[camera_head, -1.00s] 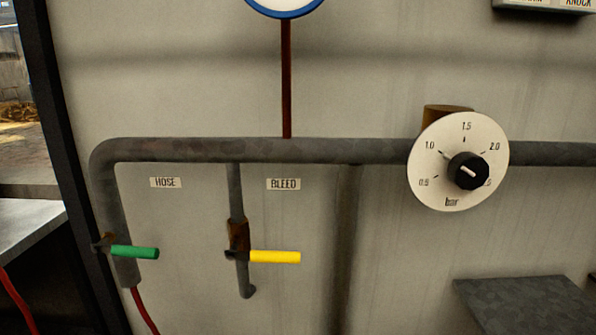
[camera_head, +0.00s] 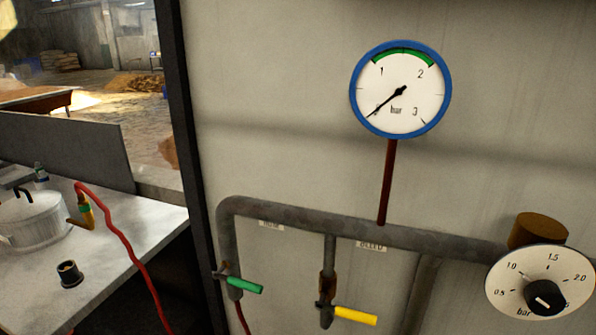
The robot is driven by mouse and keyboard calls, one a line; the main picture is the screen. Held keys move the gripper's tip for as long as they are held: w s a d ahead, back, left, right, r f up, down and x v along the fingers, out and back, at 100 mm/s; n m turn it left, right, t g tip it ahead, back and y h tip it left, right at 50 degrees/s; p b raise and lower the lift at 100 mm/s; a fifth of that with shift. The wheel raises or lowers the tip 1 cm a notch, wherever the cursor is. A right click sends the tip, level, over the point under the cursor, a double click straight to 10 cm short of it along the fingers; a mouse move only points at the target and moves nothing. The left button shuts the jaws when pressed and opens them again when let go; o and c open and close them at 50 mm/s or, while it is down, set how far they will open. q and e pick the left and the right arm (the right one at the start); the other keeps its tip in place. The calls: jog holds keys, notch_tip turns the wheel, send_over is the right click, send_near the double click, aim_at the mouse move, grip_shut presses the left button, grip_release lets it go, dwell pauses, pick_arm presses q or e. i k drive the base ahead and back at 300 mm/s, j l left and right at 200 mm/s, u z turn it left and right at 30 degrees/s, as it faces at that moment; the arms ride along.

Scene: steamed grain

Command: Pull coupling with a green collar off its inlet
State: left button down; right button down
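The coupling (camera_head: 86,213) hangs at the end of a red hose (camera_head: 125,243) on the left, above the pale worktop. It is brass-yellow, with a small green band that looks like its collar. Its lower end meets a brass elbow (camera_head: 74,223) beside a pale lidded pot (camera_head: 33,222). The elbow seems to be the inlet, but the joint is too small to read clearly. Neither of my grippers is in view.
A short black fitting (camera_head: 69,273) stands on the worktop (camera_head: 110,262). A dark post (camera_head: 190,150) separates it from the wall with grey pipes, a green lever (camera_head: 245,286), a yellow lever (camera_head: 355,316), a blue-rimmed gauge (camera_head: 401,90) reading near zero and a bar dial (camera_head: 540,283).

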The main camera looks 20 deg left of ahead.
aim_at(84, 205)
jog(key=u, duration=1.85)
jog(key=i+j+z, duration=0.2)
jog(key=z, duration=0.15)
jog(key=i+j+z, duration=0.15)
jog(key=j+z, duration=0.25)
jog(key=i+j+z, duration=0.1)
jog(key=j+z, duration=0.25)
jog(key=i+j+z, duration=0.1)
jog(key=j, duration=0.7)
jog(key=i+j+z, duration=0.15)
jog(key=j, duration=0.65)
jog(key=i+j+z, duration=0.1)
jog(key=j, duration=0.7)
jog(key=i+j, duration=0.1)
jog(key=j, duration=1.55)
jog(key=i, duration=0.05)
